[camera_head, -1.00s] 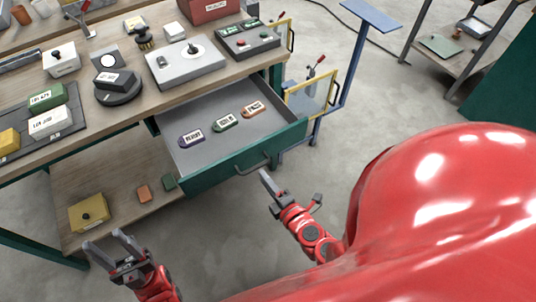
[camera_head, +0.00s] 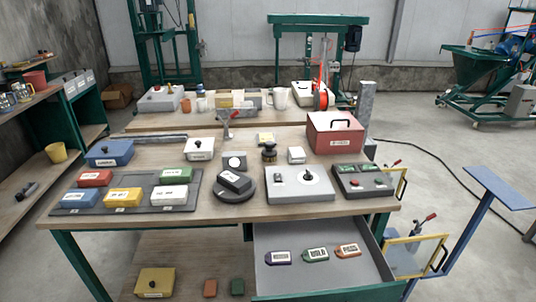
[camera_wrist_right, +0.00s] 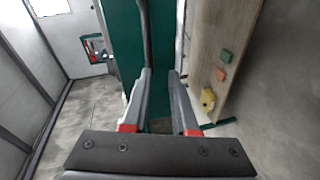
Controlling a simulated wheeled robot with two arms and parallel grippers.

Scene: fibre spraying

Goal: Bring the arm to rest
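My right gripper (camera_wrist_right: 160,75) shows only in the right wrist view, its two grey fingers apart with a gap between them. The green drawer front (camera_wrist_right: 122,45) and its dark handle (camera_wrist_right: 147,35) lie beyond the fingertips. The handle lines up near the left finger; I cannot tell whether they touch. In the head view the drawer (camera_head: 290,240) stands pulled out below the bench, holding a purple tag (camera_head: 278,257), a green tag (camera_head: 315,254) and an orange tag (camera_head: 347,250). My left gripper is in neither current view.
The workbench (camera_head: 120,220) carries a red box (camera_head: 334,134), a grey dial panel (camera_head: 299,184), a button box (camera_head: 362,181) and several coloured blocks. A blue stand (camera_head: 480,215) and yellow-framed guard (camera_head: 415,255) stand at the right. Open floor lies beyond them.

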